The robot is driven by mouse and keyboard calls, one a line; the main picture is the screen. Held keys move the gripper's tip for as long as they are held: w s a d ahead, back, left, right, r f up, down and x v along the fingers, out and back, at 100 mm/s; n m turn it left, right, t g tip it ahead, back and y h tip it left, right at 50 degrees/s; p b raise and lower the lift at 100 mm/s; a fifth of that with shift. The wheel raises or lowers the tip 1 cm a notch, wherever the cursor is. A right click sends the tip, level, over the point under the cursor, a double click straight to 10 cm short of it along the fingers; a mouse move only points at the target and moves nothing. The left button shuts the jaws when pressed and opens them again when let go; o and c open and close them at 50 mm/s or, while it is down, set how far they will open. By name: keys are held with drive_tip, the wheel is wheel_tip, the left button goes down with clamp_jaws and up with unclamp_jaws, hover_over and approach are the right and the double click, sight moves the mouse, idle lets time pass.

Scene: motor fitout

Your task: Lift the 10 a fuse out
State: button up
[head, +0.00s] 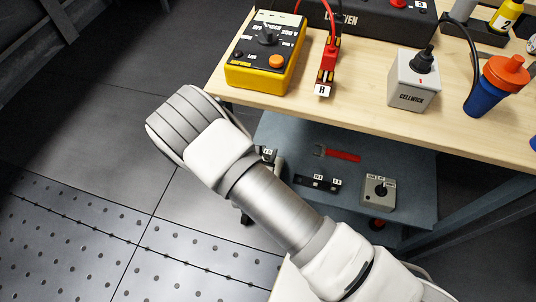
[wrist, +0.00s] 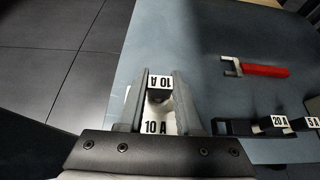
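In the wrist view, a dark block with a white 10 A label (wrist: 160,82), which I take as the 10 A fuse, lies between the tips of my gripper (wrist: 161,90). One finger is on each side, very close to the label's edges. I cannot tell whether they press on it. A second 10 A label (wrist: 155,128) shows nearer the palm, with a pale part between the labels. How the fuse sits in its holder is hidden. In the head view, my arm hides the fingers, and a small labelled part (head: 268,153) shows beside my wrist on the lower shelf.
The blue-grey lower shelf (head: 408,170) also holds a red-handled tool (head: 340,155), a dark block with 20 A and 5 A labels (wrist: 272,126) and a grey switch box (head: 379,190). The wooden tabletop (head: 365,112) overhangs it, with a yellow tester (head: 262,75) near its edge.

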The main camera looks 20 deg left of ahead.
sight(271, 152)
clamp_jaws()
drive_tip(key=shift+r+p, duration=0.3)
drive_tip(key=shift+r, duration=0.35)
drive_tip(key=r+p, duration=0.1)
drive_tip(key=d+r, duration=0.1)
drive_tip(key=r, duration=0.1)
drive_tip(key=shift+r+p, duration=0.3)
drive_tip(key=shift+p, duration=0.1)
drive_tip(key=d+r+p, duration=0.1)
drive_tip(key=d+r, duration=0.2)
drive_tip(key=d, duration=0.2)
drive_tip(key=s+d+r+p, duration=0.1)
drive_tip(key=d+r+p, duration=0.1)
drive_tip(key=d, duration=0.3)
drive_tip(key=shift+d+r, duration=0.35)
drive_tip(key=shift+r, duration=0.2)
drive_tip(key=shift+s, duration=0.1)
